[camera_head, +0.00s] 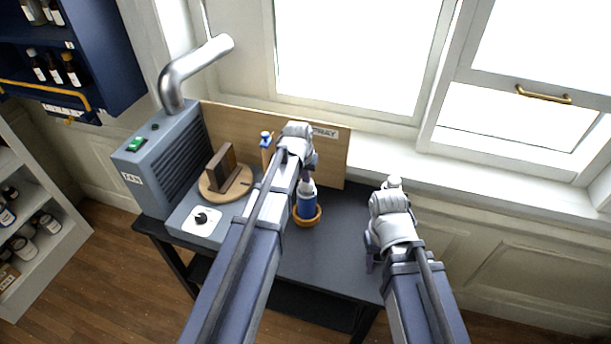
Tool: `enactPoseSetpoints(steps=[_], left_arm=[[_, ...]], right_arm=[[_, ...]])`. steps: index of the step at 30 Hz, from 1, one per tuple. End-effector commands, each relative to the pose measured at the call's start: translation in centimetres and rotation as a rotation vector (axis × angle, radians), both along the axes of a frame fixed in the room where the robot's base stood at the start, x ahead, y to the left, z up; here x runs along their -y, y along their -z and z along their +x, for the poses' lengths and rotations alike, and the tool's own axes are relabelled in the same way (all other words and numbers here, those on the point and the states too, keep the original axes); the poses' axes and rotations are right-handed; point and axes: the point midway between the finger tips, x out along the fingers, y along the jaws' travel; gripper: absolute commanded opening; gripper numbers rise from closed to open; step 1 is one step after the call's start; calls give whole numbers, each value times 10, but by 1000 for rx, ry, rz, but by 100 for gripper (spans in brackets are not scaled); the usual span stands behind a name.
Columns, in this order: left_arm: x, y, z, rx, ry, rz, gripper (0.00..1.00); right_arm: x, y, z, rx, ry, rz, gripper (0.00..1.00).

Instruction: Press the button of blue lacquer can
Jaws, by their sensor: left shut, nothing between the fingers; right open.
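The blue lacquer can (307,208) stands upright in a round orange-brown holder (319,217) on the dark table. Its body is blue with a pale top. My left gripper (308,179) is shut with nothing between its fingers and points down right over the can's top. The fingertips hide the button, so I cannot tell whether they touch it. My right gripper (371,264) is open and empty, pointing down over the right part of the table, apart from the can.
A grey fan box (165,160) with a silver duct stands at the left. A round wooden turntable (215,192) holds a brown block (222,170). The table front (325,265) is clear.

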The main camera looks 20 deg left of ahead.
Motion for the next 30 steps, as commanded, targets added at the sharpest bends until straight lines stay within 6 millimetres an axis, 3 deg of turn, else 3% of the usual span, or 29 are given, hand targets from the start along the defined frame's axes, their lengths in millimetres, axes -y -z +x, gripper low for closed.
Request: enactPoseSetpoints(steps=[1,6,21,30], left_arm=[[0,-14,0,4,0,1,0],[1,-42,-1,19,-1,3,0],[-1,-116,-23,20,-1,3,0],[-1,-129,-27,20,-1,4,0]], right_arm=[[0,-14,0,0,1,0,50],[0,-40,0,0,7,2,50],[0,-115,-1,-3,4,1,50],[0,-128,-1,-4,10,1,50]])
